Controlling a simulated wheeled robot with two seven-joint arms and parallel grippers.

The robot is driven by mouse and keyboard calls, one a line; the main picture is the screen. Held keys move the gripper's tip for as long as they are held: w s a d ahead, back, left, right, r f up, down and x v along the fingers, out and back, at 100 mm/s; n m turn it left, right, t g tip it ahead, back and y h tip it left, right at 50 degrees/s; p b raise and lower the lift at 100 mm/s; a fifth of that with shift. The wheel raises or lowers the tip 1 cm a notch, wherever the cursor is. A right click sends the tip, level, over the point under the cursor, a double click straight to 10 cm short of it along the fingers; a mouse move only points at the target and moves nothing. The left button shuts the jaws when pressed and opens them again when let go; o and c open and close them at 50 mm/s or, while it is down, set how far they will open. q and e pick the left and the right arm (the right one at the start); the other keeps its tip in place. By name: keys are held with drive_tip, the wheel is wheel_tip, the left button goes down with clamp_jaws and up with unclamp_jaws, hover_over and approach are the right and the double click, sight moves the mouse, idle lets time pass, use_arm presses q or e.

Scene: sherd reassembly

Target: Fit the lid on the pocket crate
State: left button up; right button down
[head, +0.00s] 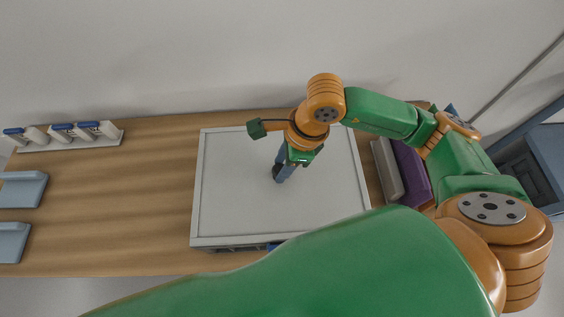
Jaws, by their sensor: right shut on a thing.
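The lid (235,195) is a large light grey panel with a thin rim, lying flat over the middle of the table. Under its front edge, a strip of the pocket crate (235,248) shows with dark gaps and a bit of blue. The crate's inside is hidden. My right gripper (279,178) points down at the middle of the lid and is shut on it, at a small dark part. I cannot tell whether the lid is seated or slightly above the crate. My left gripper is not in view.
A white rack (70,143) with several blue-and-white pieces stands at the back left. Two blue-grey trays (22,190) (12,242) lie at the left edge. Purple (411,172) and grey (386,170) blocks stand right of the lid. The wooden table (140,200) is bare left of the lid.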

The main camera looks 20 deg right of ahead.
drive_tip(key=shift+c, duration=1.9)
unclamp_jaws()
drive_tip(key=b+v, duration=0.1)
drive_tip(key=v, duration=0.6)
